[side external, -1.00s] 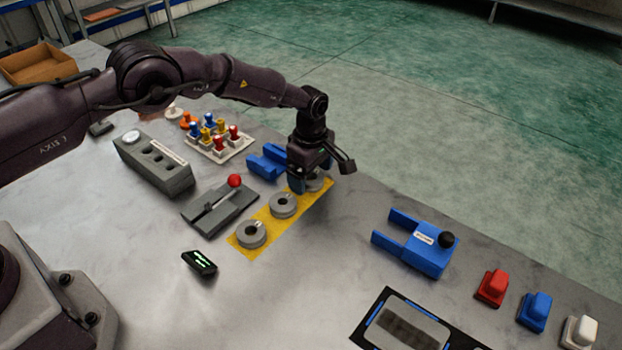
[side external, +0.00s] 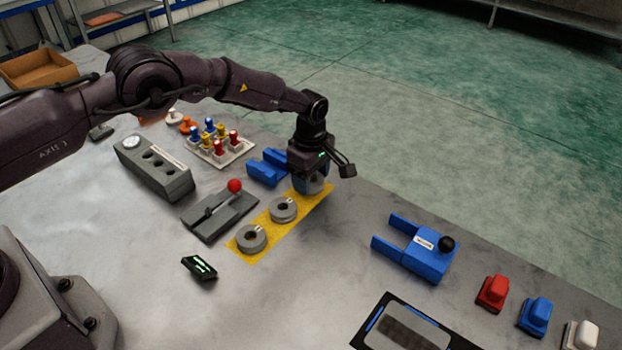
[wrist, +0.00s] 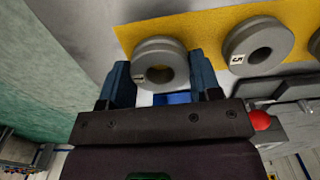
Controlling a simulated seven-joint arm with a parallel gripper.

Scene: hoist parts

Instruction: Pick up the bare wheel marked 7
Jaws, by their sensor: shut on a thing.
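A grey ring-shaped wheel (wrist: 160,50) sits between the blue fingers of my gripper (wrist: 162,68) in the wrist view. A small label with a dark mark is on its face; I cannot read the mark surely. In the side view my gripper (side external: 312,186) is shut on this wheel (side external: 317,184) at the far end of the yellow mat (side external: 262,222); the fingers partly hide it. I cannot tell whether it is clear of the mat. Two other bare grey wheels lie on the mat, the middle one (side external: 283,210) marked 5 in the wrist view (wrist: 257,46) and the near one (side external: 251,240).
A blue block (side external: 267,167) stands close left of my gripper. A grey slide with a red knob (side external: 235,186) is beside the mat. A blue forked part (side external: 428,250) lies right, with clear table between. A rack of coloured pegs (side external: 222,150) stands farther left.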

